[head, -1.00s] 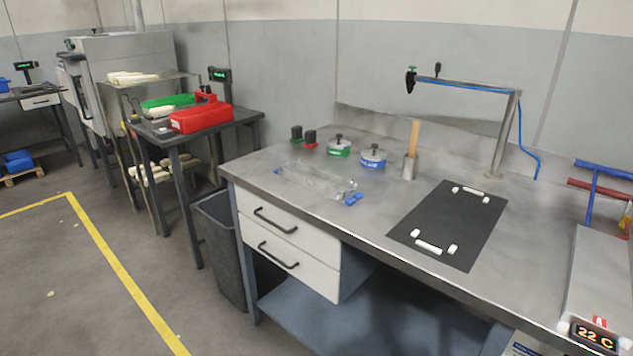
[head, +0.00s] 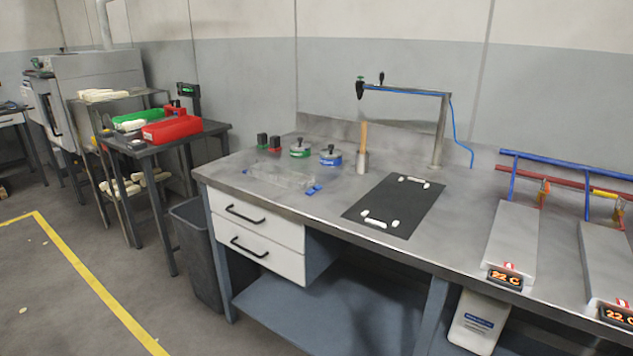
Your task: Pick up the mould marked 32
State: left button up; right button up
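I see no mould whose marking I can read as 32. Several pale, elongated pieces lie on the rack at the left, on its top shelf (head: 103,95) and low down (head: 125,188); they are too small to identify. A red box-like thing (head: 172,129) and a green one (head: 133,120) sit on the dark side table (head: 145,155). Neither of my grippers is in view.
A steel workbench (head: 310,211) with two drawers carries a black mat (head: 395,207), a clear tray (head: 283,174) and two round lidded pots. Two plates with "22 C" displays (head: 505,277) stand at right. A bin (head: 195,252) stands beside the bench.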

aim_at(305, 184)
jog(key=z, duration=1.25)
jog(key=i, duration=1.35)
jog(key=u, duration=2.4)
